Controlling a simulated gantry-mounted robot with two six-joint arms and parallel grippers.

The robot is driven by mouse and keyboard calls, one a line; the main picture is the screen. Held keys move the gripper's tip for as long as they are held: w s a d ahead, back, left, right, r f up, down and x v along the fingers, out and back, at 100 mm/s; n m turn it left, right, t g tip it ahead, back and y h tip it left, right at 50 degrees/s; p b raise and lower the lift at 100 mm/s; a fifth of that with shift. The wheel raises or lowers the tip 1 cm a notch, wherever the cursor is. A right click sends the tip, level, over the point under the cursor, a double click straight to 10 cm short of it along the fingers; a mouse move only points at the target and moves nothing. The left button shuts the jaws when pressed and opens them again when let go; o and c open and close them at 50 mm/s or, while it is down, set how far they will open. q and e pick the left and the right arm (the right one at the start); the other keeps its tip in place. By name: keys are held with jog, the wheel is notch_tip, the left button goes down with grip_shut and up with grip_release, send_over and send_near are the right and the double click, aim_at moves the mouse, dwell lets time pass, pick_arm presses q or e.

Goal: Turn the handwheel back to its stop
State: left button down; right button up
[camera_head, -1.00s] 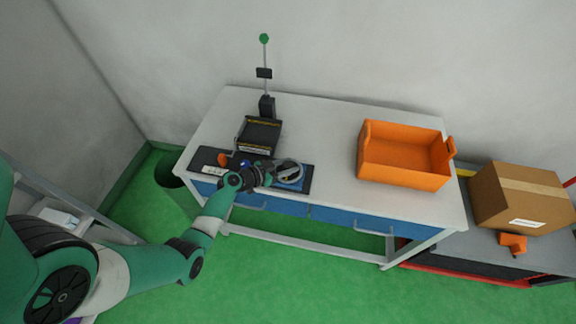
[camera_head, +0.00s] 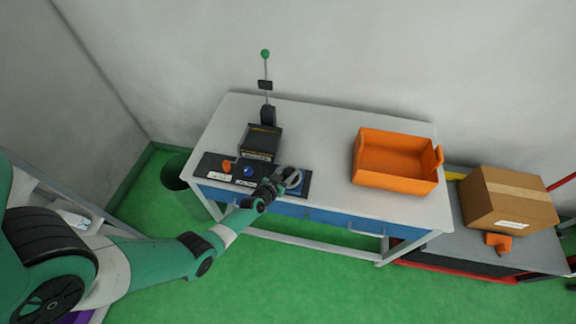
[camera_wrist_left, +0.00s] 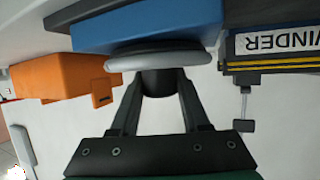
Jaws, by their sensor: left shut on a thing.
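The handwheel (camera_head: 294,177) is a grey ring over a blue base at the right end of the dark control panel (camera_head: 209,164) on the table. In the left wrist view its grey rim (camera_wrist_left: 160,60) shows nearly edge-on, with the blue base (camera_wrist_left: 150,24) above it in the picture. My left gripper (camera_head: 278,184) is at the wheel's front left side and hides part of it. In the left wrist view the fingers (camera_wrist_left: 160,92) are shut on a dark handle (camera_wrist_left: 157,79) at the rim. My right gripper is not in view.
A blue button (camera_head: 248,171) and an orange knob (camera_head: 227,165) are on the panel left of my gripper. A black device (camera_head: 262,141) and a green-topped pole (camera_head: 265,54) stand behind. An orange bin (camera_head: 395,180) is at right, with bare tabletop between.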

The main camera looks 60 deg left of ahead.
pick_arm(q)
jog(key=shift+w+r+n+g+y+p, duration=0.15)
jog(key=shift+r+n+g+y+p, duration=0.35)
jog(key=shift+p, duration=0.4)
jog(key=shift+f+n+y, duration=0.15)
jog(key=shift+n+y, duration=0.25)
jog(key=shift+f+n+g+y+b, duration=0.25)
jog(key=shift+n+g+y+b, duration=0.25)
jog(key=shift+n+g+y, duration=0.4)
jog(key=n+g+y+b, duration=0.1)
jog(key=n+g+b, duration=0.1)
jog(key=g+b, duration=0.1)
jog(key=n+g+b, duration=0.3)
jog(key=b, duration=0.2)
jog(key=n+g+y+b, duration=0.1)
jog(key=n+g+b, duration=0.1)
jog(key=n+b, duration=0.1)
jog(key=shift+f+g+y+b, duration=0.3)
jog(key=shift+g+b, duration=0.1)
jog(key=shift+b, duration=0.2)
jog(key=shift+s+r+n+g+b, duration=0.2)
jog(key=shift+r+n+g+b, duration=0.1)
jog(key=shift+n+g+b, duration=0.4)
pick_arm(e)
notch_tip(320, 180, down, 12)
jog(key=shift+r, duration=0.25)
pick_arm(q)
jog(key=shift+c, duration=1.9)
grip_release()
